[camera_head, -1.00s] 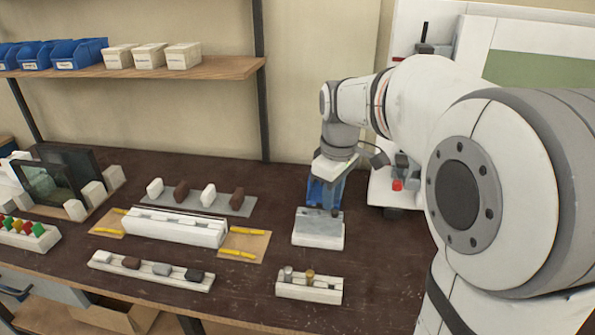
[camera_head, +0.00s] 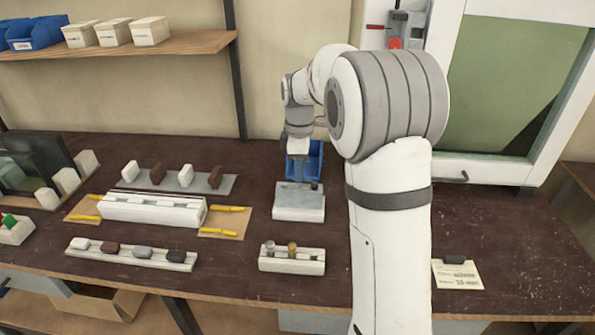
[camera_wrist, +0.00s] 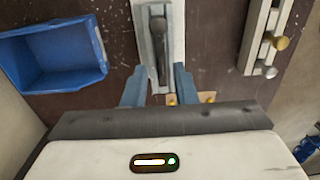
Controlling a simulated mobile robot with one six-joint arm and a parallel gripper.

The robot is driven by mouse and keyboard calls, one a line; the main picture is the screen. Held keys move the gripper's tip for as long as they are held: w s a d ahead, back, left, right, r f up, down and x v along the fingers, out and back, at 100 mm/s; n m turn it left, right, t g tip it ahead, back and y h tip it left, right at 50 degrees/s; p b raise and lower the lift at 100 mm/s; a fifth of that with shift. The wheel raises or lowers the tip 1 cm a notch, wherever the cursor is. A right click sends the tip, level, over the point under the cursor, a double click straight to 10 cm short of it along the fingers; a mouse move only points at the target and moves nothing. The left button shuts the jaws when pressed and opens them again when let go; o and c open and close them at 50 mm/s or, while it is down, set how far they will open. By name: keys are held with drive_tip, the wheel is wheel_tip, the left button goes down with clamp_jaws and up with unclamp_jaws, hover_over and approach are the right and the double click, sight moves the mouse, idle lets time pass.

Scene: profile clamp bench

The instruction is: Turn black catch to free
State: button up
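The black catch (camera_wrist: 159,48) shows in the wrist view as a dark elongated lever lying lengthwise on a pale grey block (camera_wrist: 178,25). In the head view the block (camera_head: 298,213) stands on the bench, and the catch is too small to make out clearly. My gripper (camera_wrist: 159,80) has its two blue-grey fingers apart, one on each side of the catch's near end. I see no contact between fingers and catch.
A blue bin (camera_head: 315,163) stands just behind the block, and left of it in the wrist view (camera_wrist: 60,52). A pale holder with knobs (camera_head: 291,261) is in front. A white fixture (camera_head: 150,210) with yellow-handled pieces lies left. A label card (camera_head: 456,274) lies right.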

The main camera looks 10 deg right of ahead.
drive_tip(key=shift+f, duration=0.55)
drive_tip(key=shift+c, duration=0.2)
clamp_jaws()
drive_tip(key=shift+a, duration=0.1)
